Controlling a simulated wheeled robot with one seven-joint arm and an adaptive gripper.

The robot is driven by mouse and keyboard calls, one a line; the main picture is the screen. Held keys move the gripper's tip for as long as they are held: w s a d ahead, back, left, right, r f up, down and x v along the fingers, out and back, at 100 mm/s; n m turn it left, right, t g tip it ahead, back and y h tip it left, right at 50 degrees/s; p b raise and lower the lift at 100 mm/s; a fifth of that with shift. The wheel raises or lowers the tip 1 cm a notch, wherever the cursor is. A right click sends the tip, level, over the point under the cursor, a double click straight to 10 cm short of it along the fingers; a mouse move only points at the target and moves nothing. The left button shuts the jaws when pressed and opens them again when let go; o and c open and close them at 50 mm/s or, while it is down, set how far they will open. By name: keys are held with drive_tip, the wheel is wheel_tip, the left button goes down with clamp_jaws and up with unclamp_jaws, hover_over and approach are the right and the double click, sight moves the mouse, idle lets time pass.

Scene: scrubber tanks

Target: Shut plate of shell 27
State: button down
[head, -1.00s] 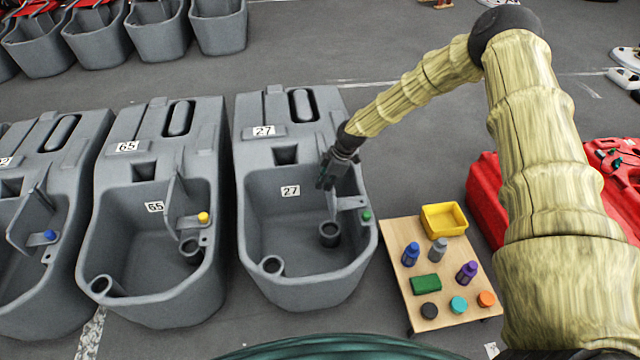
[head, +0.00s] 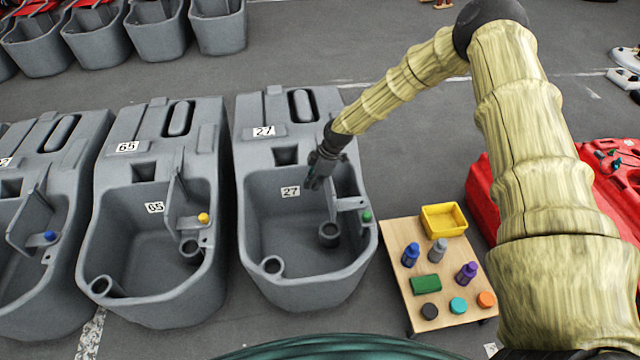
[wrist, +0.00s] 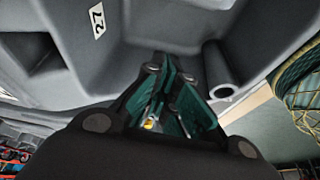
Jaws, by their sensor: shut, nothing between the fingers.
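Shell 27 (head: 252,225) is the grey open tank in the middle of the head view, with "27" labels on its top and inner back wall. Its grey plate (head: 332,203) shows as a thin upright fin on the right side of the basin, beside a small ledge with a green cap (head: 367,216). My gripper (head: 313,185) is shut and empty, inside the basin just left of the plate's upper part. It hides part of the plate, and I cannot tell whether they touch. In the wrist view, the green fingers (wrist: 168,110) are close together, with the basin wall behind.
A short round tube (head: 329,234) stands in the basin, and another (head: 271,266) at its front left. Shell 65 (head: 130,235) stands close on the left. A low wooden table (head: 397,275) with bottles, caps and a yellow bin (head: 444,220) stands at the right.

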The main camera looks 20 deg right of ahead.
drive_tip(key=v, duration=0.9)
drive_tip(key=shift+d+r, duration=0.2)
drive_tip(key=shift+d, duration=0.05)
drive_tip(key=s+a+f+m, duration=0.2)
drive_tip(key=s+f, duration=0.3)
drive_tip(key=s, duration=0.3)
drive_tip(key=s+a+f+m, duration=0.3)
drive_tip(key=s+f, duration=0.2)
drive_tip(key=s, duration=0.3)
drive_tip(key=s+a+f+m, duration=0.2)
drive_tip(key=s+f, duration=0.3)
drive_tip(key=s, duration=0.3)
drive_tip(key=shift+s+a+f+m+g, duration=0.15)
drive_tip(key=shift+a+f+m+g, duration=0.15)
drive_tip(key=shift+a+f+g, duration=0.1)
drive_tip(key=s+d+m+h, duration=0.2)
drive_tip(key=s+d+m, duration=0.2)
drive_tip(key=s, duration=0.9)
drive_tip(key=s+d+m+h, duration=0.2)
drive_tip(key=s+d+m, duration=0.2)
drive_tip(key=s, duration=0.8)
wheel_tip(320, 180, up, 13)
drive_tip(key=p, duration=1.4)
drive_tip(key=shift+a, duration=0.25)
